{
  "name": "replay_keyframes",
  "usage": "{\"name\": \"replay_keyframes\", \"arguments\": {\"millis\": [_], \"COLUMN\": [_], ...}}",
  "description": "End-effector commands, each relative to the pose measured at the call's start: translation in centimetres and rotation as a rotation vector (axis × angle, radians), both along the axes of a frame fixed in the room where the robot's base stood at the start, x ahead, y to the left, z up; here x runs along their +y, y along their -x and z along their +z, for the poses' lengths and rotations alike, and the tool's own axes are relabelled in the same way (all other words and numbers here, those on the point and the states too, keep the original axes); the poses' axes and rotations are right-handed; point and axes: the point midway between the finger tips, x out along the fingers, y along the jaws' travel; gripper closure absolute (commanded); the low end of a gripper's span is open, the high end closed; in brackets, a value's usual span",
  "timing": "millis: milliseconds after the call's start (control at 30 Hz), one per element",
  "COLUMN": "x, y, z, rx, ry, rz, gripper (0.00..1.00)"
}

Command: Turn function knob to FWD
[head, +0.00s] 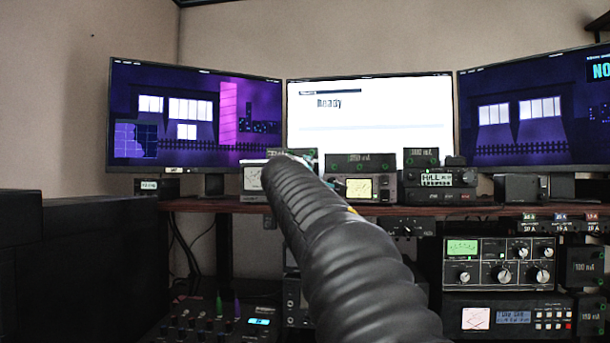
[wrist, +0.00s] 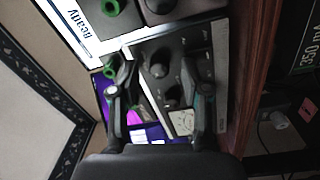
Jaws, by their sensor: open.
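The tuner (wrist: 178,62) is a grey panel in the wrist view, turned on its side, with dark knobs and a pale meter. One dark knob (wrist: 172,95) and another (wrist: 158,70) lie between the fingers in the picture. I cannot read the labels or tell which is the function knob. My gripper (wrist: 164,62) is open, its two fingers spread on either side of the panel's knobs. No contact can be made out. In the head view my arm covers most of the tuner; only its meter (head: 252,178) shows left of the arm.
The wooden shelf (head: 460,210) carries several small devices. Three monitors (head: 370,120) stand behind it. A radio with a yellow-lit meter (head: 358,188) sits right of my arm. Below right is a rack unit with knobs (head: 500,262). A dark box (head: 85,265) fills the lower left.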

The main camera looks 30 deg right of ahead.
Motion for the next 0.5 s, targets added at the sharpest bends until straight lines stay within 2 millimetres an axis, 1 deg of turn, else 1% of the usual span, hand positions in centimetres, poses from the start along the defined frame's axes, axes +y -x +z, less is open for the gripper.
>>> {"name": "replay_keyframes", "arguments": {"millis": [167, 267, 500], "x": [0.9, 1.8, 4.6], "y": [1.2, 2.6, 6.5], "z": [0.0, 0.0, -0.2], "rx": [0.0, -0.001, -0.002], "ry": [0.0, 0.001, 0.0], "rz": [0.002, 0.003, 0.003], "gripper": [0.53, 0.53, 0.53]}}
